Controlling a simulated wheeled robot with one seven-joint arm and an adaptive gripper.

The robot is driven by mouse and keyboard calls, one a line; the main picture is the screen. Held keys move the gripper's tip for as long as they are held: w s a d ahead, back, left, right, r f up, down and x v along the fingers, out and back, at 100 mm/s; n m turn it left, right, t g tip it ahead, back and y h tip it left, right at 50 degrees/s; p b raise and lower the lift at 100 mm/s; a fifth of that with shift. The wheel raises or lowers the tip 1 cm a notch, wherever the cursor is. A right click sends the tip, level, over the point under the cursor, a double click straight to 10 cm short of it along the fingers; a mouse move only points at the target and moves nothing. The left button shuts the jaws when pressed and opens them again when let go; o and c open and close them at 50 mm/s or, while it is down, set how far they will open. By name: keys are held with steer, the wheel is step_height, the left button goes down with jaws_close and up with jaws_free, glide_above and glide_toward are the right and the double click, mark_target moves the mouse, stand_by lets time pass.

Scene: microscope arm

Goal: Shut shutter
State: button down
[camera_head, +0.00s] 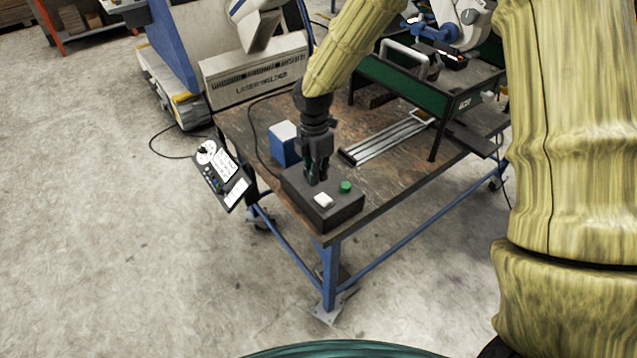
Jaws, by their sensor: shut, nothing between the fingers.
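A dark control box (334,217) sits at the near corner of the brown table. Its top carries a white button (323,200) and a green button (345,187). My gripper (318,182) is shut and empty, pointing down over the back part of the box, behind the two buttons. It hides that part of the box top. I cannot tell whether the fingertips touch the box. No part is marked as a shutter that I can read.
A blue and white box (284,145) stands just left of my gripper. A metal rail plate (388,138) and a green frame (400,92) lie to the right and behind. The laser welder (255,76) stands at the back. A control panel (221,174) hangs at the table's left side.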

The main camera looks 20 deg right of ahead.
step_height(320, 180, up, 7)
steer(key=w+b, duration=0.1)
steer(key=shift+w+a, duration=0.15)
steer(key=shift+a, duration=0.05)
steer(key=shift+f, duration=0.1)
stand_by(0.4)
